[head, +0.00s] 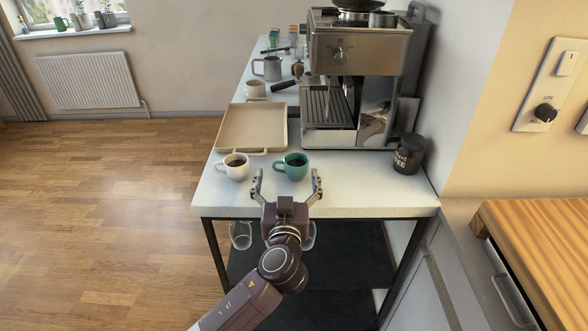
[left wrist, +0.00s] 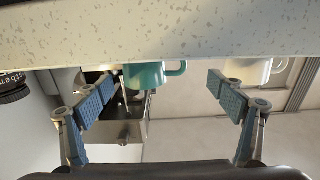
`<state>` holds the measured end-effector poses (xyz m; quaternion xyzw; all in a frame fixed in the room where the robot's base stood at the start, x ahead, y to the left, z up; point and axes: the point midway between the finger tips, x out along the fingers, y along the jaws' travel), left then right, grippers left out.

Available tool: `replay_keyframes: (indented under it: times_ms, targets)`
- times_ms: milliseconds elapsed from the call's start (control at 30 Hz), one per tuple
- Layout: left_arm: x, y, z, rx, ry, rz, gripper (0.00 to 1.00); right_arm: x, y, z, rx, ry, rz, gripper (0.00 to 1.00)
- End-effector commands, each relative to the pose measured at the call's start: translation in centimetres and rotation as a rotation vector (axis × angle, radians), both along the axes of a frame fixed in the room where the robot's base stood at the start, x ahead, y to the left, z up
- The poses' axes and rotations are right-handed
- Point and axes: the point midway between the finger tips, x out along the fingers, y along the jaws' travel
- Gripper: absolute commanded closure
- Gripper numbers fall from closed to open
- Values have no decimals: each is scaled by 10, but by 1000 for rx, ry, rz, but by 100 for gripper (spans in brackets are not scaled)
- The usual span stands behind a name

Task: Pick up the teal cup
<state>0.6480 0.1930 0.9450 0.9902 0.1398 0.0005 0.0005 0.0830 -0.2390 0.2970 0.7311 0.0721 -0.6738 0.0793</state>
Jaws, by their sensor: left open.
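The teal cup (head: 293,172) holds a dark drink and stands upright on the white counter (head: 330,196) near its front edge, its handle toward the left. My left gripper (head: 287,184) is open and empty at the counter's front edge, its two fingers spread to either side of the cup's near side. In the left wrist view, which looks upside down, the teal cup (left wrist: 144,76) shows beyond the open fingers (left wrist: 160,88), nearer the left one. The counter edge hides part of it there. My right gripper is not in view.
A white cup (head: 233,172) with a dark drink stands just left of the teal cup. A beige tray (head: 222,130) lies behind them. The coffee machine (head: 360,85) stands behind to the right, with a dark jar (head: 409,155) beside it. Glasses hang under the counter.

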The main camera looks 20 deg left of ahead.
Motion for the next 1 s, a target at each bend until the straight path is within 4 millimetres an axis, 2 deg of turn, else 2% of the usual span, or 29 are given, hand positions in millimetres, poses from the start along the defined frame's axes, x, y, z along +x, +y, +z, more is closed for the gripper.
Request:
replay_keyframes:
  times_ms: [100,333,500,667,1000]
  targets:
    - [14,1,2,5,-2,1,13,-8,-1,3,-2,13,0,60]
    - [44,6,0,3,0,1,13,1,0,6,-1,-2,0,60]
    - [50,8,-1,1,1,0,13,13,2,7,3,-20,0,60]
    - [50,7,-1,1,1,-1,14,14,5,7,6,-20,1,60]
    - [50,7,-1,1,1,-1,52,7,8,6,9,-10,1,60]
